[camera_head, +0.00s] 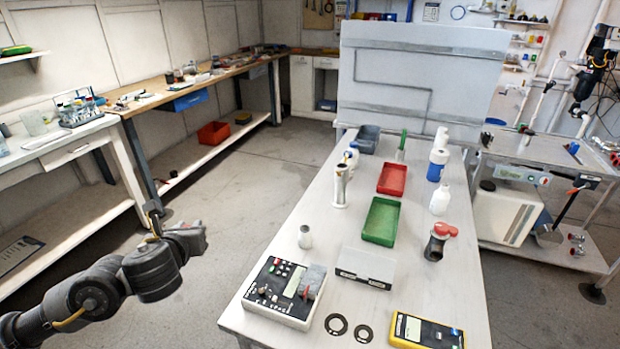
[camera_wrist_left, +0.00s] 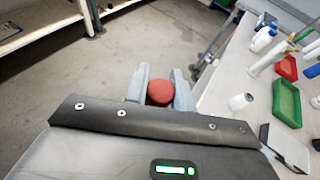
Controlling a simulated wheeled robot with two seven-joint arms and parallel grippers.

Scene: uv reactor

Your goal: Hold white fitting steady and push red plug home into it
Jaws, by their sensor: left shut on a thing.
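My left gripper (camera_head: 195,238) is off the left side of the bench, over the floor. In the left wrist view its fingers (camera_wrist_left: 159,92) are shut on a round red piece, apparently the red plug (camera_wrist_left: 160,93). The plug cannot be made out in the head view. A white upright pipe piece (camera_head: 341,186), perhaps the white fitting, stands on the bench's left side and also shows in the wrist view (camera_wrist_left: 262,60). It is well apart from the plug. My right gripper is not in view.
The white bench (camera_head: 335,210) holds a green tray (camera_head: 381,221), a red tray (camera_head: 392,179), a small white bottle (camera_head: 305,237), a control box (camera_head: 283,291), a yellow meter (camera_head: 427,331) and a dark piece with red top (camera_head: 437,242). Floor left of it is clear.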

